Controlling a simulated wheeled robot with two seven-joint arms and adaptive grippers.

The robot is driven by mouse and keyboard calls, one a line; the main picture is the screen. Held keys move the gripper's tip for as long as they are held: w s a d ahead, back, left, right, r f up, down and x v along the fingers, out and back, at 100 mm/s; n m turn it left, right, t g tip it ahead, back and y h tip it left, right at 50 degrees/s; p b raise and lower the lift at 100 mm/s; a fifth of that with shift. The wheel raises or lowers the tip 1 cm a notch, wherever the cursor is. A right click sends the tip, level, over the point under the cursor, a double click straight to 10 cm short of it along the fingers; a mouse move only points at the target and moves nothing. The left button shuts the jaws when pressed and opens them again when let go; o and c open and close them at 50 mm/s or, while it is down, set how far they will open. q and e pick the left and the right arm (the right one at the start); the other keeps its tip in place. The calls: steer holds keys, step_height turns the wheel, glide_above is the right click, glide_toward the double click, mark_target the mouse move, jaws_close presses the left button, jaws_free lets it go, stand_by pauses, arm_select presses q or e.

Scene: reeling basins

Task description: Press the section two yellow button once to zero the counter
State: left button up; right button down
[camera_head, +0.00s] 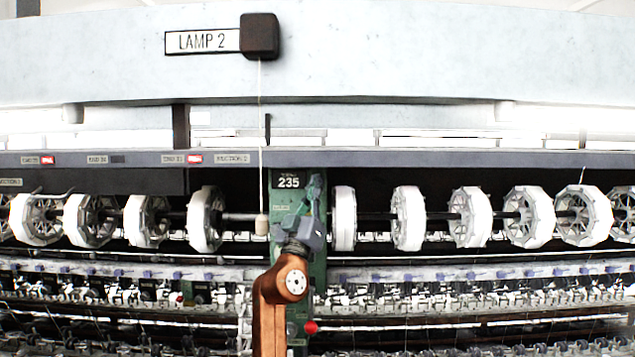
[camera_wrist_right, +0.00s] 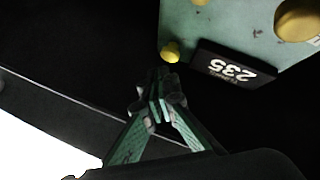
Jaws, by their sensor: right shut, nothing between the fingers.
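The green panel (camera_head: 283,186) carries a counter (camera_head: 289,182) reading 235, which shows upside down in the wrist view (camera_wrist_right: 234,70). A small yellow button (camera_wrist_right: 170,52) sits beside the counter in the wrist view; I cannot make it out in the head view, where my right gripper covers part of the panel. My right gripper (camera_head: 317,184) is in front of the panel, just right of and below the counter. In the wrist view its fingertips (camera_wrist_right: 158,85) are together and empty, near the button with a visible gap in the picture. My left gripper is not in view.
A cord with a pale knob (camera_head: 262,225) hangs from the LAMP 2 box (camera_head: 260,37), close left of my right gripper. White reels (camera_head: 343,218) line both sides of the panel. A red knob (camera_head: 311,327) is low on the panel. A large tan rounded thing (camera_wrist_right: 298,20) fills the wrist view's corner.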

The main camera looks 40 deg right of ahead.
steer(key=shift+w, duration=0.1)
steer(key=shift+w+d+b, duration=0.25)
steer(key=shift+d+b, duration=0.05)
steer(key=shift+w+d+b, duration=0.3)
steer(key=shift+w, duration=0.05)
stand_by(1.1)
steer(key=shift+a, duration=0.1)
steer(key=shift+s+a, duration=0.5)
steer(key=shift+s, duration=0.2)
steer(key=s+a+p, duration=0.1)
steer(key=s+a, duration=0.2)
steer(key=shift+s+a, duration=0.1)
steer(key=shift+s, duration=0.3)
stand_by(1.1)
